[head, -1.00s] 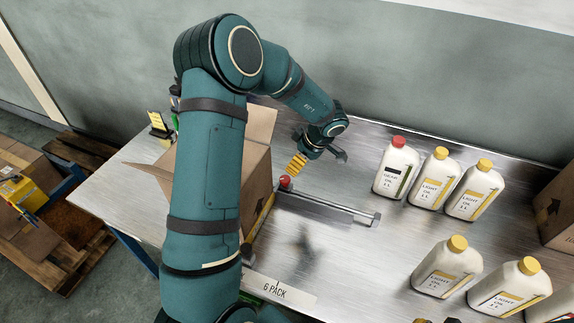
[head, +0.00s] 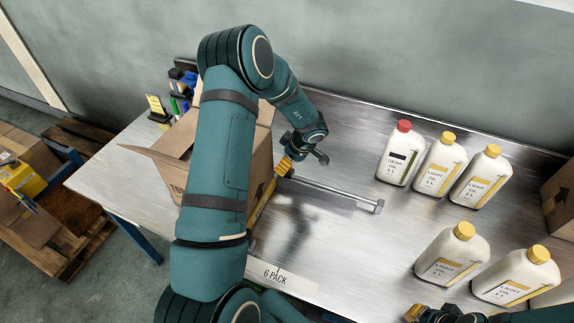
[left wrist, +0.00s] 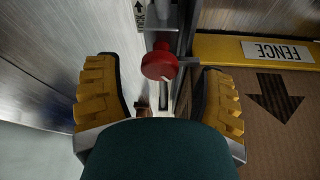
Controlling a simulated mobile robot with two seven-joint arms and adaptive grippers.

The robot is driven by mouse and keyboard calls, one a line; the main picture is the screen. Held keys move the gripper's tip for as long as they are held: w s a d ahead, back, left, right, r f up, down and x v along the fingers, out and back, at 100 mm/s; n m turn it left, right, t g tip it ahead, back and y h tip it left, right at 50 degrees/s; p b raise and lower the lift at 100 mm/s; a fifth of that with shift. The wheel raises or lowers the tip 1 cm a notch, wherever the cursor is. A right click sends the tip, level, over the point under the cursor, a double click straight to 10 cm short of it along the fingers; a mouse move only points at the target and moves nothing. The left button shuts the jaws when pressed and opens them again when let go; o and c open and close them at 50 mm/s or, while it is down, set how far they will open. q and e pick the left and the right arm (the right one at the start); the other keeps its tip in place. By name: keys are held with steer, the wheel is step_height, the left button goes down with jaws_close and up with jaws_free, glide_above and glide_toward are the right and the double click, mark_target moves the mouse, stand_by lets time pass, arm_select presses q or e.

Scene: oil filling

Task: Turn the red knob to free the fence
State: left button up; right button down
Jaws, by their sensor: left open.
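The red knob (left wrist: 160,62) shows in the left wrist view between the two yellow finger pads of my open left gripper (left wrist: 160,85). Clear gaps show on both sides of it. In the head view my left gripper (head: 301,158) is low over the left end of a metal rail (head: 340,193) and hides the knob. The fence (left wrist: 224,48) is a yellow bar labelled FENCE; in the head view its yellow edge (head: 261,205) runs along the box. Part of my right gripper (head: 428,314) shows at the bottom edge; its opening cannot be made out.
An open cardboard box (head: 172,165) stands left of the rail, partly behind my left arm. A red-capped bottle (head: 398,155) and several yellow-capped bottles (head: 437,165) stand on the right. A 6 PACK label (head: 276,275) lies at the front edge. The metal table between is clear.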

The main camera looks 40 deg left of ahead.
arm_select(q)
steer(key=shift+a+f, duration=0.3)
steer(key=shift+f, duration=0.35)
arm_select(e)
steer(key=shift+f, duration=0.15)
arm_select(q)
jaws_close()
arm_select(e)
steer(key=shift+r, duration=0.2)
